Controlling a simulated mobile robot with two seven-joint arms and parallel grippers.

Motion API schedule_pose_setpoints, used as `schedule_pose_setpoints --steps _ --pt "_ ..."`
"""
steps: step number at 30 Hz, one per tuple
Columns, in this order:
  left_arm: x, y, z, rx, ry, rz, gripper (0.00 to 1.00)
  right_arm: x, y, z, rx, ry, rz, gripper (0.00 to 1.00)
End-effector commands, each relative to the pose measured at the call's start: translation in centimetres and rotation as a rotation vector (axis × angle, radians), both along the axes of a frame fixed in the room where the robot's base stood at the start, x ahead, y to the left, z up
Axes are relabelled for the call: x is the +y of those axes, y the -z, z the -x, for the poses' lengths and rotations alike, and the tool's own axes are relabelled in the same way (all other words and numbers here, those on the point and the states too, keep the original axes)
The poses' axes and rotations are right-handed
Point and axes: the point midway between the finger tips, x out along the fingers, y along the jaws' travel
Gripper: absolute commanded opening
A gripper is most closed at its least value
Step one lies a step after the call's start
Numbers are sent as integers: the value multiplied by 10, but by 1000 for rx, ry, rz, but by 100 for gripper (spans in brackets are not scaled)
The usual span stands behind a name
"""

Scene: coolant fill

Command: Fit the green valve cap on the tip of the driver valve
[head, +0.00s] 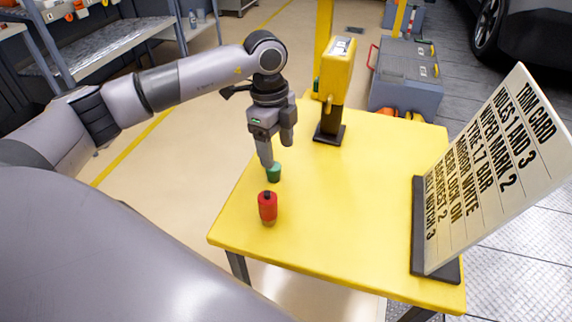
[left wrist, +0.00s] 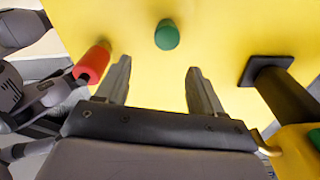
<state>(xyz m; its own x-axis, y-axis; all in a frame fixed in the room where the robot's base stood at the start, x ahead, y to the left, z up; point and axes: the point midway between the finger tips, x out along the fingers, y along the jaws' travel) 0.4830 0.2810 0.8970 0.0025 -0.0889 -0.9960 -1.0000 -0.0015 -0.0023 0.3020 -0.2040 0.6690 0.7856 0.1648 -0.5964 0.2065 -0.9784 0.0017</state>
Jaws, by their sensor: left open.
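The green valve cap (head: 274,172) stands on the yellow table near its left edge. It also shows in the left wrist view (left wrist: 167,35), beyond the fingertips and roughly in line with the gap between them. My left gripper (head: 276,152) points down at the cap; one finger overlaps the cap's upper edge in the head view. In the left wrist view the jaws (left wrist: 158,68) are apart with nothing between them. The driver valve cannot be made out; a dark car wheel (head: 488,22) shows at the upper right. My right gripper is not in view.
A red cylinder with a dark top (head: 267,208) stands nearer than the cap. A yellow device on a black stand (head: 336,75) is at the table's back. A lettered sign board (head: 495,175) stands at the right. The yellow table's (head: 350,220) middle is clear. A grey toolbox (head: 405,80) lies behind.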

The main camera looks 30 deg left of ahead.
Motion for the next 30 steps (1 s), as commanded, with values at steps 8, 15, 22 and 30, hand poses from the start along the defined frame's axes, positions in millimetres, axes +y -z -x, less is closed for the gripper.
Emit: schedule_pose_setpoints --steps 8,15,22,30 --pt "25 6 -2 11 -84 -96 68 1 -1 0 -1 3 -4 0" --pt "17 37 -1 10 -79 -92 68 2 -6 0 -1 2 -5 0" --pt "17 62 -2 8 -79 -91 68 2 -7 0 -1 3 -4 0" --pt "17 63 -2 7 -78 -90 55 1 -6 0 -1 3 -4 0"
